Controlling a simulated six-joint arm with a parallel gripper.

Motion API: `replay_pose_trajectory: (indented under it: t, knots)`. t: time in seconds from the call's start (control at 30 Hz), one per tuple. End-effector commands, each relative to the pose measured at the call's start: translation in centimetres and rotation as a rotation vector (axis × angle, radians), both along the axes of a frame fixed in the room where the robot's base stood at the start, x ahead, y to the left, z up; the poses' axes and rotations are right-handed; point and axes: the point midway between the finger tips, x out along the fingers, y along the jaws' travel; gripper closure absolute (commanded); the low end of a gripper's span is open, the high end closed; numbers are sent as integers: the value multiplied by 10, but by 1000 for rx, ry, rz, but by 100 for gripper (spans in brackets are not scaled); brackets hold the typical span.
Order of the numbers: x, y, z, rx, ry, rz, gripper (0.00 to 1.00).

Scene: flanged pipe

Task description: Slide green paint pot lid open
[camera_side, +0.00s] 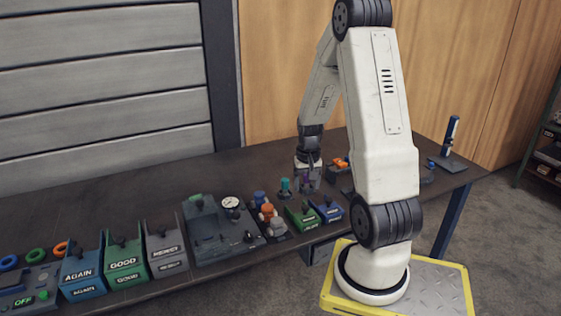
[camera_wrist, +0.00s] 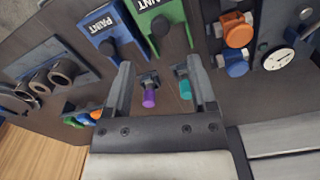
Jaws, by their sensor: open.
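The green paint pot (camera_side: 298,219) is a low green box with a dark knob on its lid, near the table's front edge in the side view. In the wrist view the green pot (camera_wrist: 169,10) is at the top, with its black knob (camera_wrist: 160,26) in front of the fingertips and apart from them. The lid looks shut, though the side view is small. My gripper (camera_wrist: 160,64) is open, with nothing held.
The blue paint pot (camera_wrist: 104,33) stands beside the green one. A purple-topped post (camera_wrist: 149,98) and a teal-topped post (camera_wrist: 185,89) stand below and between my fingers. Orange and blue knobs (camera_wrist: 238,33) and a gauge (camera_wrist: 279,59) are to the right.

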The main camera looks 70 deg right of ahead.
Motion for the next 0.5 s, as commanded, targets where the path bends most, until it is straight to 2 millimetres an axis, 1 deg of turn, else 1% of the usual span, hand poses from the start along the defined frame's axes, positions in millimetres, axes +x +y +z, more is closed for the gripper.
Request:
replay_pose_trajectory:
  t: [0.27, 0.5]
  knots:
    - [0, 1, -18, 2, 1, 1, 28]
    - [0, 1, -43, 3, 1, 1, 28]
